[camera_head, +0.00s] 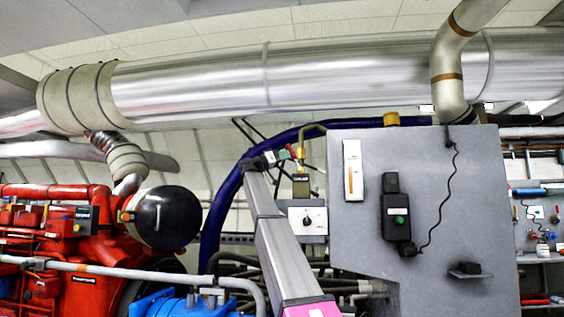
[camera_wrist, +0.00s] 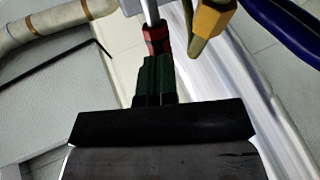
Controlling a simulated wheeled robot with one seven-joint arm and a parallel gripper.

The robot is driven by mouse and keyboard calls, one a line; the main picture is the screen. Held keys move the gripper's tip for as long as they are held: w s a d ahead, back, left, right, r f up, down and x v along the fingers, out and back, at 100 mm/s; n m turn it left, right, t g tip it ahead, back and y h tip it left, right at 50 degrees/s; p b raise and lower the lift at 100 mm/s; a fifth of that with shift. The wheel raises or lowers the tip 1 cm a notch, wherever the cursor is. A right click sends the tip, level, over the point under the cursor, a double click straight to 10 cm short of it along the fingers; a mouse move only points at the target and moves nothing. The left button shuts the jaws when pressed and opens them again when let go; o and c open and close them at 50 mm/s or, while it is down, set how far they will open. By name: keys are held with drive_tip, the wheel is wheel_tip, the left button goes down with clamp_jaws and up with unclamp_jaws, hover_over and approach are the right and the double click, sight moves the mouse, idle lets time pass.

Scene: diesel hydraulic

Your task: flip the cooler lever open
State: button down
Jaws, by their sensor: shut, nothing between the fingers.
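The lever shows in the wrist view as a red and black grip (camera_wrist: 156,36) on a bright metal rod. In the head view a small red part (camera_head: 292,151), which looks like the same grip, sits beside the brass-coloured fitting at the left edge of the grey cabinet. My gripper (camera_wrist: 155,60) is shut, its dark green fingers together and empty. The fingertips overlap the near end of the red grip in the wrist view; I cannot tell whether they touch. In the head view my gripper (camera_head: 278,157) is small, at the lever's left.
A yellow fitting (camera_wrist: 211,25) hangs close to the right of the fingers. A dark blue hose (camera_head: 226,190) curves behind my arm. The grey cabinet (camera_head: 455,215) stands to the right, with a switch box (camera_head: 308,221) at its left edge. A red engine (camera_head: 60,230) is at left.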

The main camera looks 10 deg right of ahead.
sight(292, 150)
drive_tip(key=shift+s+d+r+m+g+y, duration=0.15)
drive_tip(key=shift+s+d+r+m+y, duration=0.15)
drive_tip(key=shift+d+r+y, duration=0.35)
drive_tip(key=shift+s+d+r+m+g+y, duration=0.25)
drive_tip(key=shift+d+r, duration=0.2)
drive_tip(key=shift+d, duration=0.4)
drive_tip(key=shift+d+r, duration=0.1)
